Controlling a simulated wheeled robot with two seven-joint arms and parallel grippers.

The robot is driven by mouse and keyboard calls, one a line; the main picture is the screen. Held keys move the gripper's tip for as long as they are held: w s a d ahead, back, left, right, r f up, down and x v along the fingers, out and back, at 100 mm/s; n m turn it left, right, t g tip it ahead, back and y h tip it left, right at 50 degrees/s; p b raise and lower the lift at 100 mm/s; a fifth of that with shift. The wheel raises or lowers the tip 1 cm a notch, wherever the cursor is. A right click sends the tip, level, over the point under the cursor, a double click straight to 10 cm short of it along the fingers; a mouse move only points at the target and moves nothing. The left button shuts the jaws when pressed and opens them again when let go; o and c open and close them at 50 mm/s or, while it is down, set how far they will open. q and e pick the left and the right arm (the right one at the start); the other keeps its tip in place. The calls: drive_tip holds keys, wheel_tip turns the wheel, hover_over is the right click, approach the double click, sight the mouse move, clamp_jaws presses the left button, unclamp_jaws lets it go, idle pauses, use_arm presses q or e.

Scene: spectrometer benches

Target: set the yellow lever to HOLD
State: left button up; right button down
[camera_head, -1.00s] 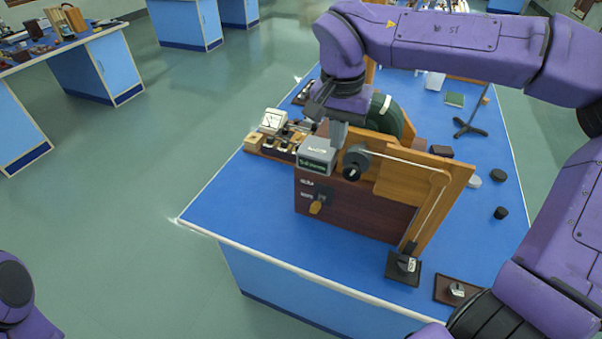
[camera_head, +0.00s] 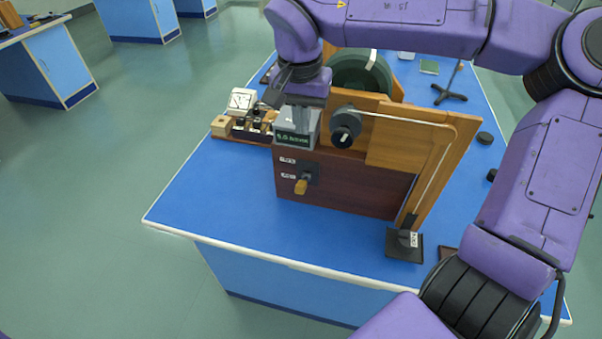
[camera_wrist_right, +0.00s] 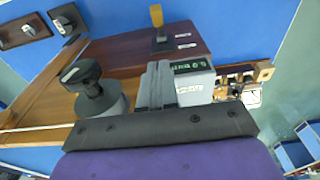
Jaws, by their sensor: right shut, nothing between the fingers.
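The yellow lever (camera_head: 301,187) is on a dark plate on the front of the dark red wooden box (camera_head: 345,185). It slants downward and also shows in the right wrist view (camera_wrist_right: 156,16). Two small white labels (camera_head: 288,168) sit left of it, too small to read. My right gripper (camera_head: 299,115) is above the box, by the grey display unit (camera_head: 295,141), higher than the lever and apart from it. Its fingers (camera_wrist_right: 155,85) are together and empty in the wrist view. My left gripper is out of view.
A dark round knob (camera_head: 345,132) is right of the display. A wooden arm with a rod slopes down to a black labelled block (camera_head: 404,245). A meter (camera_head: 241,101) and small parts stand left.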

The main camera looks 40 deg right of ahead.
hover_over(301, 182)
drive_tip(key=d, duration=0.1)
drive_tip(key=f, duration=0.7)
drive_tip(key=f+p, duration=0.1)
drive_tip(key=f, duration=0.2)
drive_tip(key=shift+w+f, duration=0.2)
drive_tip(key=shift+w, duration=0.05)
drive_tip(key=shift+s+a+f, duration=0.2)
drive_tip(key=shift+f, duration=0.4)
drive_tip(key=shift+s+a+f, duration=0.15)
drive_tip(key=shift+a+f, duration=0.05)
drive_tip(key=shift+f, duration=0.35)
drive_tip(key=shift+s+a+f, duration=0.1)
drive_tip(key=shift+a+f, duration=0.1)
drive_tip(key=shift+f, duration=0.25)
